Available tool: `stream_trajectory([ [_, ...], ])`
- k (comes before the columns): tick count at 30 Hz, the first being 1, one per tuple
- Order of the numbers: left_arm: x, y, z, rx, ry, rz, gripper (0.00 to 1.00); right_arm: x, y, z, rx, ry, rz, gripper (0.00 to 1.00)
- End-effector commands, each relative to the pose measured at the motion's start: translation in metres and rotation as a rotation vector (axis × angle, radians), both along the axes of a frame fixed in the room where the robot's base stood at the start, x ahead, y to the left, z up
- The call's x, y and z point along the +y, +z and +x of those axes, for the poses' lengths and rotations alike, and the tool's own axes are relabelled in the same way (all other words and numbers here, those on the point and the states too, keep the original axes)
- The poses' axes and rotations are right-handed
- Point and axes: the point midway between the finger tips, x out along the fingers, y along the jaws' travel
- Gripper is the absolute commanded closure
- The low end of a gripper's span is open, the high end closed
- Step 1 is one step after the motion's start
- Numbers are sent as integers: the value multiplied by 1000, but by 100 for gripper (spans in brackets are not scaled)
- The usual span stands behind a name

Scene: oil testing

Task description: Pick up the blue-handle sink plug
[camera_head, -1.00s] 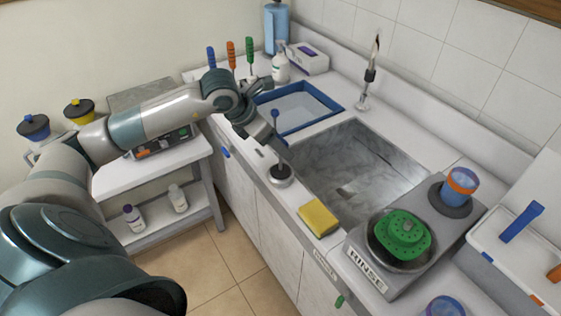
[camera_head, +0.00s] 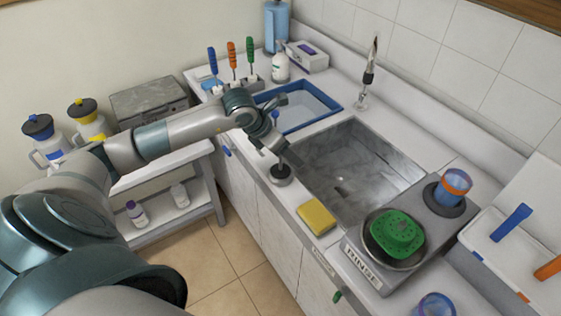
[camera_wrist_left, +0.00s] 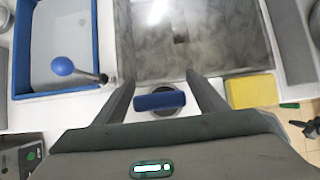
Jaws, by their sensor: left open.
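The sink plug stands on the white counter strip at the near left edge of the sink. In the head view its round grey base (camera_head: 281,176) shows, with its upper part hidden by my left gripper (camera_head: 279,155). In the left wrist view its blue bar handle (camera_wrist_left: 160,101) lies crosswise over the dark round base (camera_wrist_left: 170,114). My left gripper (camera_wrist_left: 160,78) is open, with one finger on each side of the blue handle. Whether either finger touches the handle cannot be told. My right gripper is not in view.
The sink (camera_head: 360,170) is empty. A yellow sponge (camera_head: 316,217) lies near the plug. The rinse unit (camera_head: 365,268) holds a green strainer (camera_head: 397,231).

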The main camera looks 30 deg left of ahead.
Motion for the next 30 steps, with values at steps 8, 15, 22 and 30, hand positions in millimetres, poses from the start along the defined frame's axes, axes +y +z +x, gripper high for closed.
stream_trajectory([
  [8,0,0,0,0,0,0,44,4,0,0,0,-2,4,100],
  [15,0,1,0,-1,0,0,80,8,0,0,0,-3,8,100],
  [22,0,1,0,-1,0,0,80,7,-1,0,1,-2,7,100],
  [30,0,17,1,-4,1,-1,80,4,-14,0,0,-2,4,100],
])
